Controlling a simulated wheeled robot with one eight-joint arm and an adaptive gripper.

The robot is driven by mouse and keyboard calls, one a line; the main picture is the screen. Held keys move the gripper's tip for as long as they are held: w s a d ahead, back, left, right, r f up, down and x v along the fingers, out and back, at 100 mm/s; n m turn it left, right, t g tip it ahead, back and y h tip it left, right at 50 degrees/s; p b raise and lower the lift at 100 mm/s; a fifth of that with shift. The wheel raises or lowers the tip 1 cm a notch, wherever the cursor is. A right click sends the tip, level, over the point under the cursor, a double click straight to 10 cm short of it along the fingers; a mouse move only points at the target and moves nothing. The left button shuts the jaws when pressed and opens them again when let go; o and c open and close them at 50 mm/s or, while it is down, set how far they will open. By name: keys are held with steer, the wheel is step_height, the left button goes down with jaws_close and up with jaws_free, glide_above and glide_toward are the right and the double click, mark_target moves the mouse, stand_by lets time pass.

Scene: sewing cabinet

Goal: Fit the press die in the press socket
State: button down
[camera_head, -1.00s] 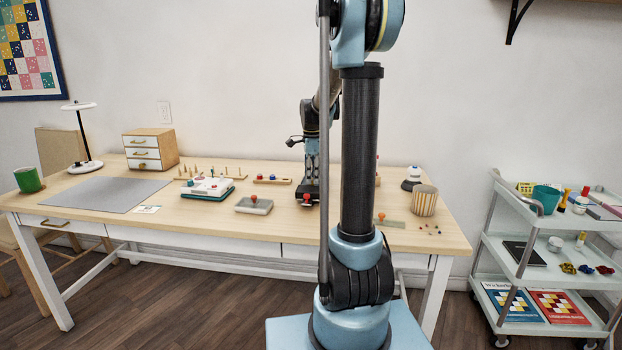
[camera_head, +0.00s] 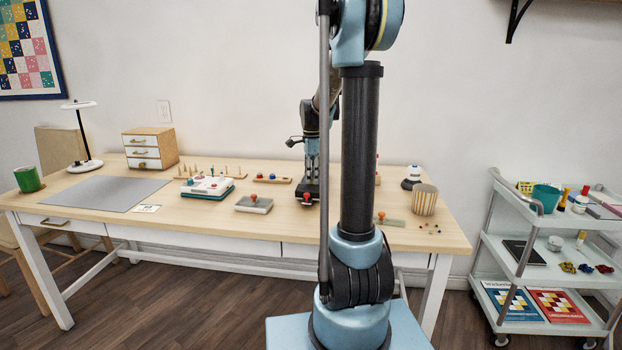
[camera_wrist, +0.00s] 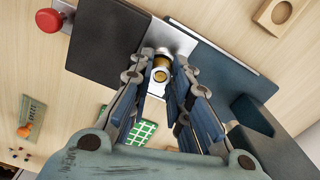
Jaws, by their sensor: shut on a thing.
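My gripper (camera_wrist: 160,80) is shut on a small round piece with a brass-coloured rim and pale centre, which looks like the press die (camera_wrist: 162,64). In the wrist view the piece sits between the fingertips, over a pale metal strip between two dark blocks. The left dark block (camera_wrist: 105,38), apparently part of the press, is beside the fingers. I cannot make out the socket's opening or whether the die touches it. In the head view my gripper (camera_head: 311,172) is over a dark object near the desk's middle, and the die is too small to tell.
A red knob (camera_wrist: 49,20) stands left of the dark block. A blue-grey flat piece (camera_wrist: 235,62) and a wooden piece with a hole (camera_wrist: 275,14) lie to the right. The desk's front has free room.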

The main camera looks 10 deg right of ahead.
steer(key=shift+f, duration=0.4)
stand_by(0.8)
steer(key=c, duration=1.4)
jaws_free()
steer(key=shift+r, duration=0.15)
step_height(320, 180, up, 12)
steer(key=shift+f, duration=0.15)
steer(key=shift+s, duration=0.1)
